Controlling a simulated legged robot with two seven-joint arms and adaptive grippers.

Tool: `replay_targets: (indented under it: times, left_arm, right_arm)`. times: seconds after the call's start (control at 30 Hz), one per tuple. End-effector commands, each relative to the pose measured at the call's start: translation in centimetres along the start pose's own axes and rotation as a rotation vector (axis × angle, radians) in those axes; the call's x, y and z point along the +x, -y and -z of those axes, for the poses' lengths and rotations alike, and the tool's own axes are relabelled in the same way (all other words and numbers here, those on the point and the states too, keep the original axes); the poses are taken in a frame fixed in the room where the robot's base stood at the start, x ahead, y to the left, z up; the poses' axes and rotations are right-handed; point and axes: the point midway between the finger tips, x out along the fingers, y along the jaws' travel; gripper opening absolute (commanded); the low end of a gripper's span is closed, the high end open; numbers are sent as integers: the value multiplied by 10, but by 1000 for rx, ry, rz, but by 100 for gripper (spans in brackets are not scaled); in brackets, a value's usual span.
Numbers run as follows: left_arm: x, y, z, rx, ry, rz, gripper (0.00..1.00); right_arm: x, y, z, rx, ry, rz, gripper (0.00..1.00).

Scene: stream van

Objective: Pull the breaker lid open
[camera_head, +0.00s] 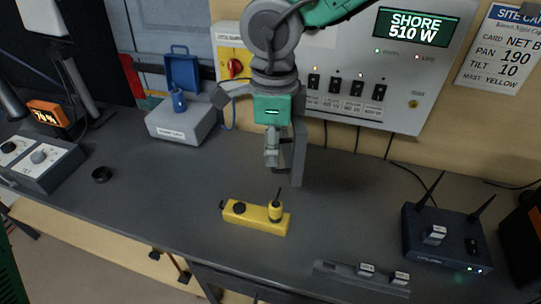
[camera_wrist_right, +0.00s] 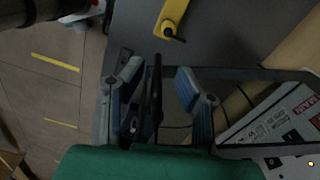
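The grey breaker panel (camera_head: 425,75) is on the back wall, with a lit "SHORE 510 W" display and a row of switches (camera_head: 346,86) uncovered. A narrow grey plate, seemingly the breaker lid (camera_head: 298,155), shows nearly edge-on beside my right gripper (camera_head: 275,160). In the right wrist view a dark frame, seemingly the same lid (camera_wrist_right: 250,72), reaches out from the panel side. A dark bar stands between the spread fingers of my right gripper (camera_wrist_right: 158,75), with gaps on both sides. My right arm hides the panel's left part. My left gripper is out of view.
A yellow remote box (camera_head: 255,217) lies on the dark bench below the gripper. A router (camera_head: 447,240) with antennas and a slotted rail (camera_head: 345,278) are at right. The middle bench is mostly clear.

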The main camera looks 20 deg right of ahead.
Motion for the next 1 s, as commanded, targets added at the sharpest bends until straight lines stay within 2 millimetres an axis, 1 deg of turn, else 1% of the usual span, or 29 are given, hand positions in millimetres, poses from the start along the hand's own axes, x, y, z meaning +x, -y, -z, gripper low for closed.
replay_targets:
  times: [0.03,0.1,0.2,0.5,0.53,0.57,0.6,0.83,1.0]
  left_arm:
    - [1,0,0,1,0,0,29]
    - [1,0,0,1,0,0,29]
    - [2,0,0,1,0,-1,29]
    - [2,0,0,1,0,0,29]
    - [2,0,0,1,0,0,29]
    - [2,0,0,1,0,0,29]
    - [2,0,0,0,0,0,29]
    - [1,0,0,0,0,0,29]
    - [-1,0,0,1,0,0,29]
  right_arm:
    - [7,-1,0,-1,-2,-1,29]
    - [14,-1,0,-1,-3,0,29]
    - [20,-2,-3,-1,-4,1,29]
    - [22,-2,-5,-1,-4,2,29]
    - [22,-2,-5,-1,-4,2,26]
    - [22,-2,-4,-1,-4,2,15]
    - [22,-2,-4,-1,-3,1,1]
    - [22,-2,-2,1,-1,-1,0]
    - [21,-1,-6,11,-1,1,0]
